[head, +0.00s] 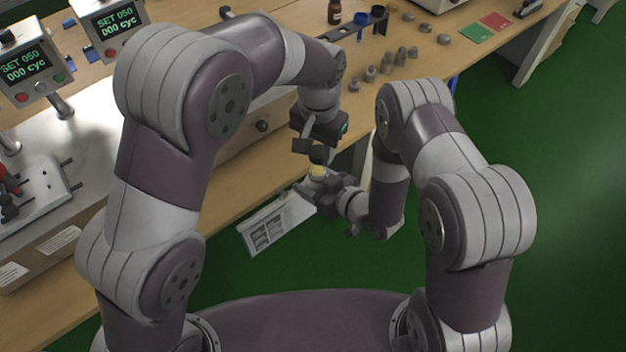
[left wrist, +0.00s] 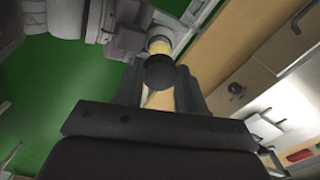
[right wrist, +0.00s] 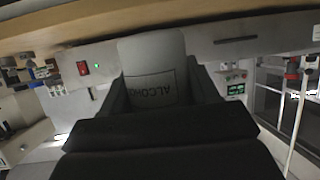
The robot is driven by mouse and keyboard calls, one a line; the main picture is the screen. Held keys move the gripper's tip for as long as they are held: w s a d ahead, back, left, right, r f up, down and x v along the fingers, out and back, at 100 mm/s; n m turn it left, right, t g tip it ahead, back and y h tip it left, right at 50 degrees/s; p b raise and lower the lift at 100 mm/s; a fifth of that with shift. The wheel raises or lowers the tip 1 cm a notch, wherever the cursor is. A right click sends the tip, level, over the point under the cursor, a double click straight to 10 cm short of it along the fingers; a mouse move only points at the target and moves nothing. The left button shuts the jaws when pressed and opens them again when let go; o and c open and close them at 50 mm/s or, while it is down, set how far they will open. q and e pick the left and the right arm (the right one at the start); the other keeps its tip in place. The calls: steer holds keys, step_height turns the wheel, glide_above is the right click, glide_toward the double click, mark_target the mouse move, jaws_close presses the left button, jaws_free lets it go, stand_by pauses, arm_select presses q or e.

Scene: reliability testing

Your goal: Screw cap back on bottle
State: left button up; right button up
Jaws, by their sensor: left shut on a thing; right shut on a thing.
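The bottle is white with a label reading "ALCOHO…" and fills the upper middle of the right wrist view (right wrist: 155,65). My right gripper (head: 322,187) is shut on it. Its yellow top (head: 318,170) faces up toward my left gripper, and shows in the left wrist view (left wrist: 159,47). My left gripper (head: 317,152) is shut on a dark round cap (left wrist: 160,73), just above the bottle top. In the head view a small gap seems to separate them; the left wrist view overlaps them, so contact cannot be told there.
The wooden bench (head: 235,185) runs along the left and back, with a brown bottle (head: 334,12), a dark holder (head: 362,25) and several small grey pieces (head: 400,55) on it. A printed sheet (head: 275,222) lies below the grippers near the bench edge. Green floor (head: 560,200) is clear on the right.

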mark_target(313, 181)
arm_select(q)
steer(key=shift+f, duration=1.35)
steer(key=shift+f, duration=0.1)
steer(key=shift+f, duration=0.8)
